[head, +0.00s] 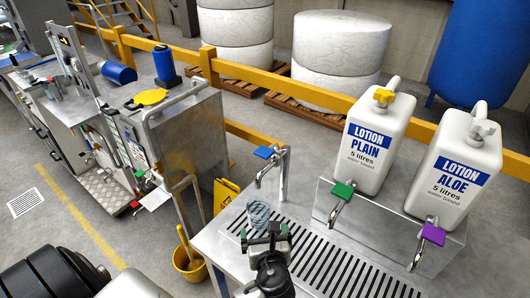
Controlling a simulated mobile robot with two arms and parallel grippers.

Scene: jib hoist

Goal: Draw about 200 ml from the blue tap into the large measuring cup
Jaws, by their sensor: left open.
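The blue tap (265,152) stands at the back left of the steel counter, its spout pointing down. A clear bluish cup (258,214), seemingly the measuring cup, stands under or close to this spout on the slotted drain area. I cannot read its marks or tell whether it holds liquid. My left gripper (267,234) is open just on the near side of the cup and hides its lower part. I cannot tell whether the fingertips touch the cup. My right gripper is not in view.
A green tap (342,191) and a purple tap (432,234) sit right of the blue one, before the lotion plain jug (375,140) and lotion aloe jug (452,175). A yellow bucket (188,258) stands on the floor left of the counter. The slotted drain (345,268) is bare at right.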

